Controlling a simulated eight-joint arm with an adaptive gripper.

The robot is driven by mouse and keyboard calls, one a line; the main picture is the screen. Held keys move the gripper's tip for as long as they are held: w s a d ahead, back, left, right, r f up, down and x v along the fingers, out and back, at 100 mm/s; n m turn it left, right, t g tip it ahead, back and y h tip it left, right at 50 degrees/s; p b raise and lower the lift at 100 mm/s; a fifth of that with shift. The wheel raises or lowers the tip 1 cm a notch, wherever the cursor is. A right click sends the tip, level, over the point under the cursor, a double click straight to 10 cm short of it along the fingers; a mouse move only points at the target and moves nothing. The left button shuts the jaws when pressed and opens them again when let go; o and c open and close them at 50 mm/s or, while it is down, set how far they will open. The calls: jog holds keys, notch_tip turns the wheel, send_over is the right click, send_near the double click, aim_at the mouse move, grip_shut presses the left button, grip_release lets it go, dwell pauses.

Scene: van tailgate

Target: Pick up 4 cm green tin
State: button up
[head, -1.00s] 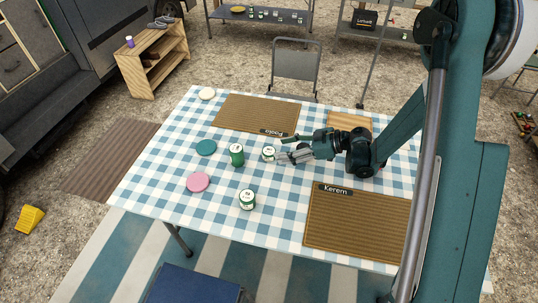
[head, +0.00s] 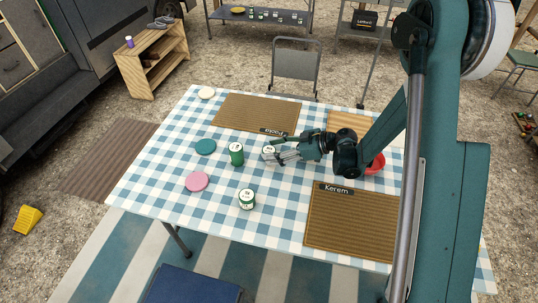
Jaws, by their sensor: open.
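Three green tins with pale labels or tops stand on the checked table. One small tin (head: 268,150) is at my gripper (head: 271,149), partly hidden by the fingers. A taller, narrower green tin (head: 237,154) stands just left of it. A wider green-and-white tin (head: 247,199) stands nearer the front. I cannot tell from the picture which one measures 4 cm. My gripper is open, pointing left, with its fingers close around or over the small tin; contact cannot be made out.
A teal disc (head: 205,147), a pink disc (head: 197,181) and a white disc (head: 207,93) lie on the left. A brown mat (head: 255,113) is behind, the Kerem mat (head: 350,222) front right. A red bowl (head: 376,163) sits beside my arm. The front left cloth is clear.

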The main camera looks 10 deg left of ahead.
jog(key=shift+a, duration=0.2)
dwell(0.4)
jog(key=c, duration=1)
